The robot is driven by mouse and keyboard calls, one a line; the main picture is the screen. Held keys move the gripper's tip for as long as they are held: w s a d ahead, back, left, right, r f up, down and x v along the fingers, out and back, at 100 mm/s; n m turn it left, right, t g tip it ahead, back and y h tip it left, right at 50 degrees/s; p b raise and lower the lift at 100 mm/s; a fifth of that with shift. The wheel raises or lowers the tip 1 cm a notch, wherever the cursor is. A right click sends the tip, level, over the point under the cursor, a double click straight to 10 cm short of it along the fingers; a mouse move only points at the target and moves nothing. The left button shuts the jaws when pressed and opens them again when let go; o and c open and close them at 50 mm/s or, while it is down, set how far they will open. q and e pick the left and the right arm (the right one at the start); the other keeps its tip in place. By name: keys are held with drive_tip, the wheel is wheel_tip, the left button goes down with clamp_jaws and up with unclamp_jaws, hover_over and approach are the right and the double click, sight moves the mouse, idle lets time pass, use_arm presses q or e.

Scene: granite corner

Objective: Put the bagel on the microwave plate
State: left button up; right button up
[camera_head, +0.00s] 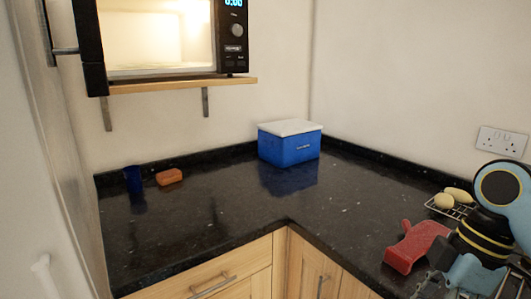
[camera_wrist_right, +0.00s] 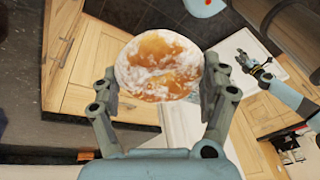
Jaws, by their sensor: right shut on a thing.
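A round, orange-brown thing dusted with white, which I take to be the bagel (camera_wrist_right: 160,66), is between the two fingers of my right gripper (camera_wrist_right: 164,88) in the right wrist view. The gripper is shut on it. No hole shows in it. The microwave (camera_head: 160,38) is at the top left of the head view, lit and open at the front. Its plate cannot be made out in the glare. My left gripper (camera_wrist_right: 257,66) shows small at the right of the wrist view; its jaws are too small to judge. The bagel is not seen in the head view.
The microwave stands on a wooden shelf (camera_head: 180,86) above the black counter (camera_head: 225,205). On the counter are a blue box (camera_head: 290,148), a blue cup (camera_head: 133,179), an orange block (camera_head: 169,177), a red object (camera_head: 412,247) and a wire rack (camera_head: 452,210). The counter's middle is clear.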

wheel_tip(320, 180, down, 18)
drive_tip(key=b, duration=1.6)
drive_tip(key=shift+d+r, duration=0.15)
drive_tip(key=shift+r, duration=0.05)
drive_tip(key=shift+w, duration=0.1)
